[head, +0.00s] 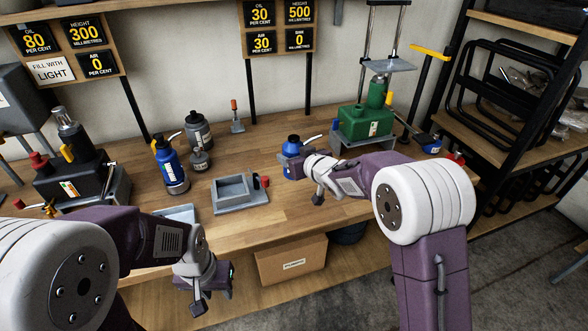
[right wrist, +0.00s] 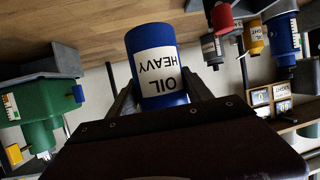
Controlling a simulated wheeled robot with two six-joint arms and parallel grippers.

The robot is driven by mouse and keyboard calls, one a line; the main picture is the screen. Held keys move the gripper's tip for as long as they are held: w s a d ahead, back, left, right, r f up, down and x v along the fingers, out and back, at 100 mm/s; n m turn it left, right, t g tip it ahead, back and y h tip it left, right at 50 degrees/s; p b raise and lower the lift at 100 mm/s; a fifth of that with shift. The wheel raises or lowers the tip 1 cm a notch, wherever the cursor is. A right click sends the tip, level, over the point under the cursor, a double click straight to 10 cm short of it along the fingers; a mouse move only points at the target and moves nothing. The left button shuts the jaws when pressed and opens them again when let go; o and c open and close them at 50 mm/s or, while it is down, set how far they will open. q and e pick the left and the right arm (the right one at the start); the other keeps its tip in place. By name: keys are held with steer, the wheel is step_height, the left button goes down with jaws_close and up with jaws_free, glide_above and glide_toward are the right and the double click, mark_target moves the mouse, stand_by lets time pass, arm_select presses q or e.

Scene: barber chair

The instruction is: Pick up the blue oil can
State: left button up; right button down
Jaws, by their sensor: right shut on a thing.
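A blue bottle (head: 172,168) with a yellow lever and dark grey cans (head: 198,130) stand left of centre. A grey tray (head: 240,192) is on the bench (head: 262,150). A green machine (head: 366,122) stands to the right. A cardboard box (head: 290,262) is below.

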mark_target(295, 137)
step_height(295, 137, up, 10)
steer(key=p, duration=0.4)
stand_by(1.0)
steer(key=shift+w+d, duration=0.1)
